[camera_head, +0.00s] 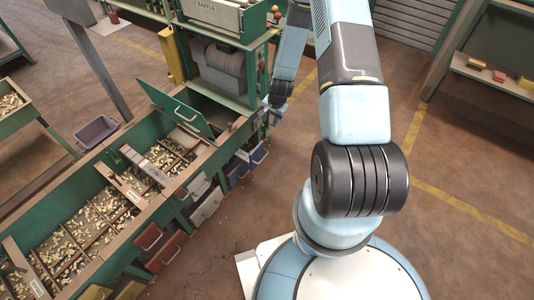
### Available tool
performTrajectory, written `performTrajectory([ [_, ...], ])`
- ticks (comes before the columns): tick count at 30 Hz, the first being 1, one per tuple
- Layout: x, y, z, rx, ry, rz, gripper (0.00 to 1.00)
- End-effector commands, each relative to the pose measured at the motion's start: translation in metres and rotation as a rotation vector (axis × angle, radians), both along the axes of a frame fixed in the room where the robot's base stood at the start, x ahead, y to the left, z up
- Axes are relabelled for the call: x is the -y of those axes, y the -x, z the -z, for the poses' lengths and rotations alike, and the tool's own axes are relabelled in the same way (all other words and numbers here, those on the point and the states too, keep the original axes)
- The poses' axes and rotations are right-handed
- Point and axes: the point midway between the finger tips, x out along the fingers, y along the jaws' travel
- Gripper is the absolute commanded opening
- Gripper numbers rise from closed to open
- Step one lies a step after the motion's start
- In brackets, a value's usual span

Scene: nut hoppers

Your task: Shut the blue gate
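Two blue handled fronts, seen in the head view, sit low on the right side of the long green hopper bench (110,246). The nearer blue front (237,171) and the farther blue front (260,153) both look tilted outward. I cannot tell which is the blue gate, or whether either is a gate or a bin. My arm reaches away over the floor and bends down near the bench's far end. My gripper (270,109) is small and dark there, above and beyond the blue fronts. Its fingers are too small to read, and contact is unclear.
A green lid (177,106) with a handle stands raised on the bench. White (207,206) and red (167,250) fronts lie nearer along the same side. A green rack (220,65) rises at the far end. Brown floor to the right is mostly clear.

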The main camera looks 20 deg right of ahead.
Motion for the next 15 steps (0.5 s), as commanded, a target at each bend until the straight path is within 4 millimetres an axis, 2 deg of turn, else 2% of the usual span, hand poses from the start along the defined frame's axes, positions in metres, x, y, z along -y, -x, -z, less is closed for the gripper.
performTrajectory([
  [1, -0.001, 0.007, 0.02, -0.014, -0.009, 0.021, 0.36],
  [6, -0.003, 0.021, 0.064, -0.033, -0.025, 0.083, 0.36],
  [9, -0.005, 0.027, 0.08, -0.04, -0.031, 0.106, 0.36],
  [15, -0.006, 0.031, 0.094, -0.045, -0.034, 0.121, 0.36],
])
